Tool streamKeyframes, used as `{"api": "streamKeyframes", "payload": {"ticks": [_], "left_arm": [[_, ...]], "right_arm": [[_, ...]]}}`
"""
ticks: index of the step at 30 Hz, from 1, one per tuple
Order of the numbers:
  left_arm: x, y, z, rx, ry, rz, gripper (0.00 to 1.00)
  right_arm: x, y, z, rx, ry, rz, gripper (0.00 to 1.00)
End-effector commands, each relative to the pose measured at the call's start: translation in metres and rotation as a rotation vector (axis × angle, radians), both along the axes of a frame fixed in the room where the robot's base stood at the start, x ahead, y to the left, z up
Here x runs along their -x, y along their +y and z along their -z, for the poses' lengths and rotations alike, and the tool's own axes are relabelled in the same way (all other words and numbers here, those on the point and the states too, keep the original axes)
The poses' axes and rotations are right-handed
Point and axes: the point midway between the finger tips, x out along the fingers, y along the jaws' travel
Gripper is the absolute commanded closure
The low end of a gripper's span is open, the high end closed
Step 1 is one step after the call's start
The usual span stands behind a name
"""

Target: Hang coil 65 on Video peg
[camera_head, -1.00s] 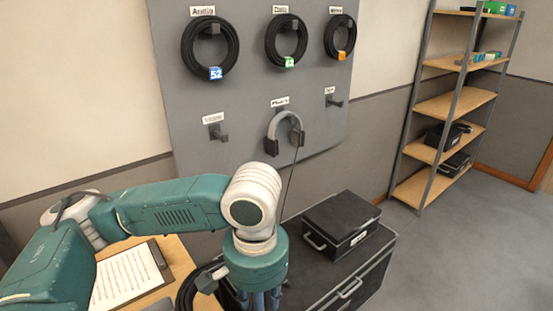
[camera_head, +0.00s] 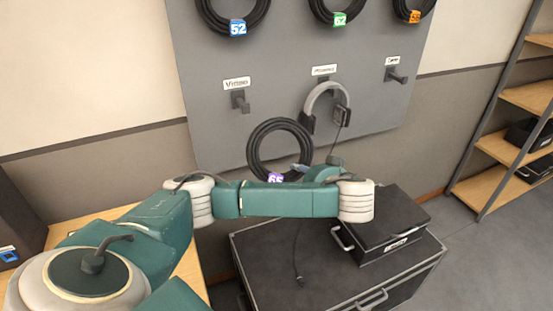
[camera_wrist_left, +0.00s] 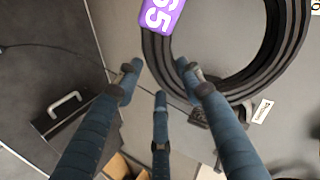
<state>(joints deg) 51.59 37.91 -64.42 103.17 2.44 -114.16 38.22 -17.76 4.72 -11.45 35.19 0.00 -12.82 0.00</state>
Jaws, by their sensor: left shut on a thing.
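Coil 65 (camera_head: 252,150) is a black cable ring with a purple tag (camera_head: 275,178). It hangs upright in front of the lower part of the grey board, below and right of the Video peg (camera_head: 241,103), apart from it. The Video peg is a bare dark hook under a white label (camera_head: 236,84). My left gripper (camera_head: 301,171) is shut on the coil's lower part, partly hidden behind my forearm. The left wrist view shows its fingers (camera_wrist_left: 160,85) at the coil (camera_wrist_left: 240,90) beside the purple tag (camera_wrist_left: 161,14). My right gripper is not in view.
Headphones (camera_head: 328,92) hang on the peg right of the Video peg; a bare peg (camera_head: 397,76) is further right. Coils tagged 52 (camera_head: 237,27) and 62 (camera_head: 340,19) hang above. A black case (camera_head: 390,225) sits on a larger trunk (camera_head: 280,265).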

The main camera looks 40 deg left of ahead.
Motion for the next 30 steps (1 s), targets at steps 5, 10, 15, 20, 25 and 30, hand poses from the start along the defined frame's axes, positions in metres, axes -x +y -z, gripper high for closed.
{"api": "streamKeyframes", "payload": {"ticks": [5,10,15,20,25,30], "left_arm": [[-0.003,0.046,-0.005,-0.228,-0.134,-0.015,1.00],[0.006,0.074,-0.021,-0.390,-0.232,-0.055,1.00],[0.014,0.082,-0.033,-0.461,-0.270,-0.084,1.00],[0.013,0.087,-0.036,-0.475,-0.277,-0.089,1.00],[0.008,0.098,-0.035,-0.475,-0.277,-0.091,1.00],[0.002,0.109,-0.035,-0.475,-0.278,-0.090,1.00]], "right_arm": [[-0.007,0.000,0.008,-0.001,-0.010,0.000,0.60],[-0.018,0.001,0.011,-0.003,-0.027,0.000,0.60],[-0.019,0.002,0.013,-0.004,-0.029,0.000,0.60],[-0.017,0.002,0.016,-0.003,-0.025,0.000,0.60],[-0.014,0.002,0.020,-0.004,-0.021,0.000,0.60],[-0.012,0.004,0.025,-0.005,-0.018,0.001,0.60]]}}
